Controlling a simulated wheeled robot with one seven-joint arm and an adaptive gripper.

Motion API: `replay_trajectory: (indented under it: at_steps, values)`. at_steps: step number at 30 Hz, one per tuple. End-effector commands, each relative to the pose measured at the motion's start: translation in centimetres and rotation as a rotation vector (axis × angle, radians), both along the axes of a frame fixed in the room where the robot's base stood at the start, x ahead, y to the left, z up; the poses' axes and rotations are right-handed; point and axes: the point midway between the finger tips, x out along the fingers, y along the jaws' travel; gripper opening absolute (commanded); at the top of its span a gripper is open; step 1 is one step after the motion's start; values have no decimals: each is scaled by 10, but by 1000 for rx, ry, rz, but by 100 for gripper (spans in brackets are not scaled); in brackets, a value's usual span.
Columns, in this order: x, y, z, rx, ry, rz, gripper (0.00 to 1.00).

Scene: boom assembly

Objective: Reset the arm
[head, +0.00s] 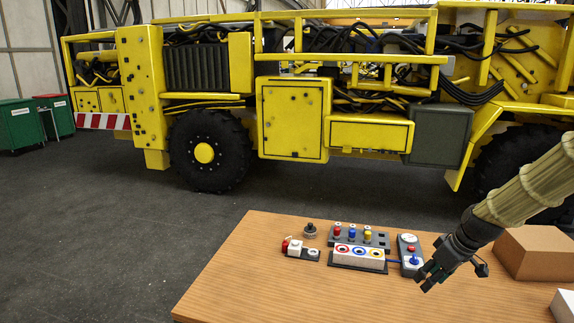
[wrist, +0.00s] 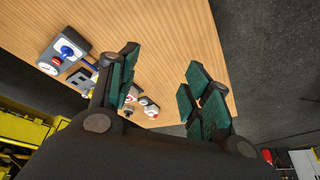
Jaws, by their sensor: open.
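My arm (head: 528,190) reaches in from the right in the head view, with its pale sleeve sloping down to the left. My gripper (head: 428,283) is above the right part of the wooden table, just right of a grey control box (head: 410,256). In the wrist view my gripper (wrist: 162,75) has its two green-padded fingers wide apart. Nothing is between them except the table surface behind. The control box also shows at the upper left of the wrist view (wrist: 64,50).
On the wooden table (head: 235,285) stand a white block with coloured rings (head: 358,258), a rack with coloured plugs (head: 372,240), a small red-and-white device (head: 297,248), a dark knob (head: 310,231) and a cardboard box (head: 535,253). A yellow machine (head: 295,118) stands behind. The table's left front is clear.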

Motion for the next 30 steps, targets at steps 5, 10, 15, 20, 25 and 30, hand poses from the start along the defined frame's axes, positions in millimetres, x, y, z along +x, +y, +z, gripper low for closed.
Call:
replay_trajectory:
  at_steps: [5, 10, 15, 20, 25, 30]
  values:
    - [-9, 9, -26, -7, 24, -28, 49]
    - [-20, 19, -57, -15, 49, -63, 49]
    - [-40, 35, -102, -28, 87, -109, 49]
    - [-74, 55, -158, -45, 131, -172, 49]
    - [-118, 76, -213, -61, 175, -238, 49]
    - [-169, 96, -261, -76, 217, -300, 49]
